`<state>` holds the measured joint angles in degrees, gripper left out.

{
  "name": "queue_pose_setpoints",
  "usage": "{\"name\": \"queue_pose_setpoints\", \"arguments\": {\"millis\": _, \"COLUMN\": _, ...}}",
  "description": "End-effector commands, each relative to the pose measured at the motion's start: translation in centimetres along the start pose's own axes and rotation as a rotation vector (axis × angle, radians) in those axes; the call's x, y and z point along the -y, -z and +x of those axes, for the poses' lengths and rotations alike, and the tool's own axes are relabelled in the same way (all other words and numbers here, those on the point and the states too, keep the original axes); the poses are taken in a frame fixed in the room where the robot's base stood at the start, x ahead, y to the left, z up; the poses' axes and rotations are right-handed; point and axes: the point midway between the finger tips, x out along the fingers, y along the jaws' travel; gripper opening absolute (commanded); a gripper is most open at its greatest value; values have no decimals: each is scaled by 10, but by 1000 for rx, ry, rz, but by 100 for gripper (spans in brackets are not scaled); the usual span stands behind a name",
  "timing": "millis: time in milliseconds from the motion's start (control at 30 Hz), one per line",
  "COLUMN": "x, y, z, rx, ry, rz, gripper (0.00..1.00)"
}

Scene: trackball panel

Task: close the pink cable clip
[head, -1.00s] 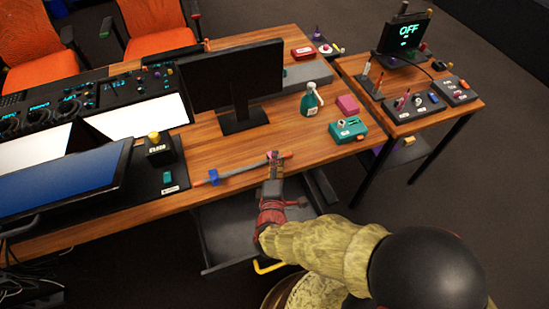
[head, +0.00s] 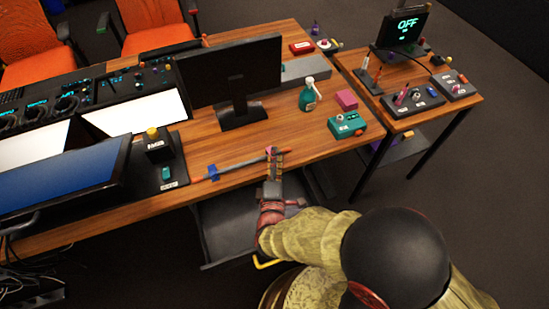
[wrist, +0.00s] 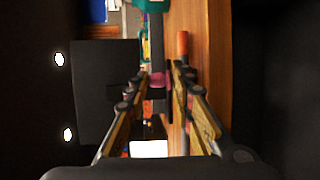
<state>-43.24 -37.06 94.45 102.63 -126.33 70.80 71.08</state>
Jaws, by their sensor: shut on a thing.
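The pink cable clip (head: 271,151) is on the grey cable (head: 240,166) near its right end, by the front edge of the wooden desk. It also shows as a pink patch in the wrist view (wrist: 159,80), between the finger ends. My gripper (head: 275,157) reaches in from the front edge, its fingers at the clip. In the wrist view my gripper (wrist: 162,76) has its fingers close together on the pink clip. The fingers hide part of the clip, and I cannot tell whether its lid is down.
A blue clip (head: 213,172) sits on the cable farther left. A monitor (head: 230,80) stands behind. The desk between cable and monitor is clear.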

Motion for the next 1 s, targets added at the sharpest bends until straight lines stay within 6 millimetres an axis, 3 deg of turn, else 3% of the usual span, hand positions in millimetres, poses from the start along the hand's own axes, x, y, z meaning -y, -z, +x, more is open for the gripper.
{"name": "queue_pose_setpoints", "arguments": {"millis": 33, "x": 7, "y": -2, "z": -1, "rx": 1, "ry": 13, "rz": -6, "gripper": 0}}
{"name": "queue_pose_setpoints", "arguments": {"millis": 700, "x": 11, "y": -4, "z": -2, "rx": 1, "ry": 19, "rz": -12, "gripper": 0}}
{"name": "queue_pose_setpoints", "arguments": {"millis": 733, "x": 11, "y": -4, "z": -2, "rx": 1, "ry": 19, "rz": -12, "gripper": 25}}
{"name": "queue_pose_setpoints", "arguments": {"millis": 1000, "x": 10, "y": -3, "z": -2, "rx": 1, "ry": 18, "rz": -11, "gripper": 37}}
